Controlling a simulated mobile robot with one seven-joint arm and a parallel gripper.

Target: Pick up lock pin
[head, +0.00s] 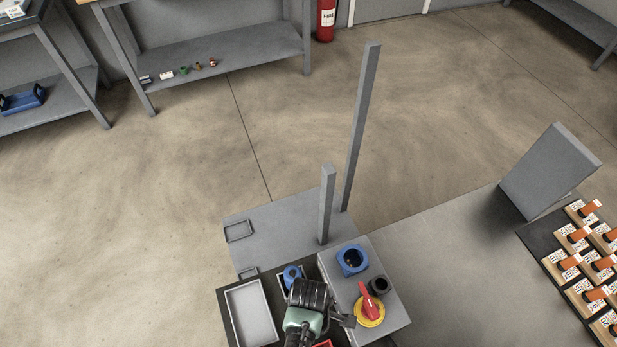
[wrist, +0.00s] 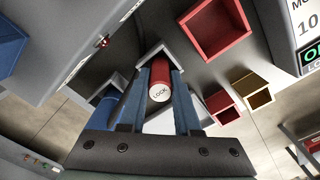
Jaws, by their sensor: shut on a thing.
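The lock pin (wrist: 160,80) is a red cylinder with a white end face marked "LOCK", in the middle of the wrist view. My gripper (wrist: 160,68) is shut on it, with one blue-grey finger on each side. Whether the pin's far end touches anything below cannot be told. In the head view my gripper (head: 308,294) is over the dark board beside the grey switch box, and the pin is hidden there.
The grey box (head: 345,272) right of my gripper carries a blue ring socket (head: 352,259), a black socket (head: 380,285) and a red rotary handle (head: 368,300) on a yellow disc. An empty grey tray (head: 233,312) lies left. Two upright posts (head: 327,205) stand behind.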

